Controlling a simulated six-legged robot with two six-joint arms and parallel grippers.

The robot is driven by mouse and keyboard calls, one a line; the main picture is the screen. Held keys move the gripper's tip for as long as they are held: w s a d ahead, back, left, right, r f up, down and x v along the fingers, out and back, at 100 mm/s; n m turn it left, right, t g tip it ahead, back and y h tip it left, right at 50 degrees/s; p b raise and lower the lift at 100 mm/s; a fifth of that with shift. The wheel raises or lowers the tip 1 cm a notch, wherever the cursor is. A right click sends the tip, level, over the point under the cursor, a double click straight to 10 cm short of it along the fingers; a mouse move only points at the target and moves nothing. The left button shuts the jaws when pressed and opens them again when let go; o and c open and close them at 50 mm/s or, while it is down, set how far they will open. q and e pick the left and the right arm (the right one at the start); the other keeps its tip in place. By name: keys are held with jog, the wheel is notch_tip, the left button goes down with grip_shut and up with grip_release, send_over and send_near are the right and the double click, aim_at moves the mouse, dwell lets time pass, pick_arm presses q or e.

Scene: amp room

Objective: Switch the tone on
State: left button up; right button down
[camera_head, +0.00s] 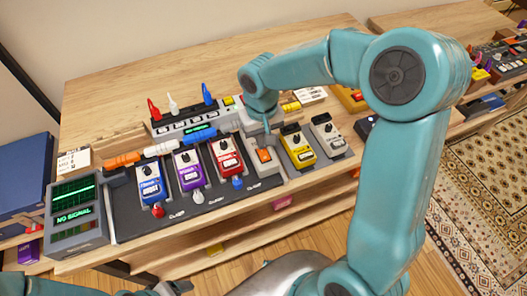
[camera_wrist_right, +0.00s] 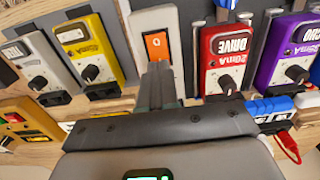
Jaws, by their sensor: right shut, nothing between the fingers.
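A grey switch box with an orange rocker switch (camera_head: 264,155) sits on the pedal board, between the red pedal and the yellow pedal. The rocker also shows in the right wrist view (camera_wrist_right: 156,46), with a pale round mark on it. A grey monitor (camera_head: 77,217) at the left reads NO SIGNAL in green. My left arm shows only at the bottom edge.
Blue (camera_head: 150,182), purple (camera_head: 190,170), red (camera_head: 227,157), yellow (camera_head: 298,145) and grey (camera_head: 327,135) pedals flank the switch closely. A grey unit (camera_head: 187,127) with coloured plugs stands behind. The wooden tabletop (camera_head: 130,85) is clear at the back.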

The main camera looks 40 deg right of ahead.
jog(key=shift+f+b, duration=0.85)
jog(key=shift+f, duration=0.15)
dwell(0.9)
jog(key=shift+r, duration=0.1)
jog(key=shift+r+p, duration=0.45)
jog(key=shift+p, duration=0.05)
notch_tip(320, 180, up, 6)
jog(key=p, duration=0.4)
jog(key=shift+r, duration=0.1)
